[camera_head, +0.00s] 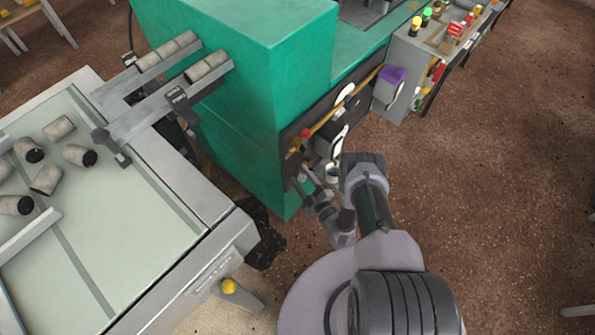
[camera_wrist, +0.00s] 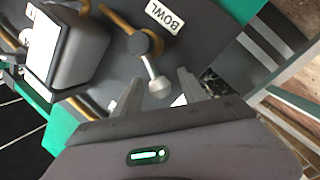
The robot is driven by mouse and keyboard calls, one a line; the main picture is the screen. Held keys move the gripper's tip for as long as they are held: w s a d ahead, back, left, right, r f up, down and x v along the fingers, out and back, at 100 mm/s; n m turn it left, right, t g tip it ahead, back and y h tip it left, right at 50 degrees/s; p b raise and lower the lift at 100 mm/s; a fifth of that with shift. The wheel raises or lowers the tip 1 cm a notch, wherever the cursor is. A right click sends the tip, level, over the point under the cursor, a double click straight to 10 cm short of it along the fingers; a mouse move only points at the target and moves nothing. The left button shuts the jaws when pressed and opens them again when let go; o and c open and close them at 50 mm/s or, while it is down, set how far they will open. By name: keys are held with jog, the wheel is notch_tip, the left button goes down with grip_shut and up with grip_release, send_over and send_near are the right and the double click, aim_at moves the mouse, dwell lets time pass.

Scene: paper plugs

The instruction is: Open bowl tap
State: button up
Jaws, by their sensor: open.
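The bowl tap (camera_wrist: 150,62) shows in the wrist view. It has a dark round hub and a short silver lever ending in a pale rounded knob, and a brass pipe runs into the hub. A white label reading BOWL (camera_wrist: 168,15) is on the dark panel beside it. My gripper (camera_wrist: 158,86) is open, with one finger on each side of the knob. I cannot tell whether either finger touches it. In the head view my arm reaches down to the green machine's side panel, and the tap is hard to make out there.
A grey box-shaped part (camera_wrist: 88,52) sticks out from the panel left of the tap. The green machine (camera_head: 235,70) stands in front of my arm. A table (camera_head: 110,220) with several grey plugs is at left. Brown floor (camera_head: 490,200) is open at right.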

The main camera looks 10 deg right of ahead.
grip_shut()
dwell(1.5)
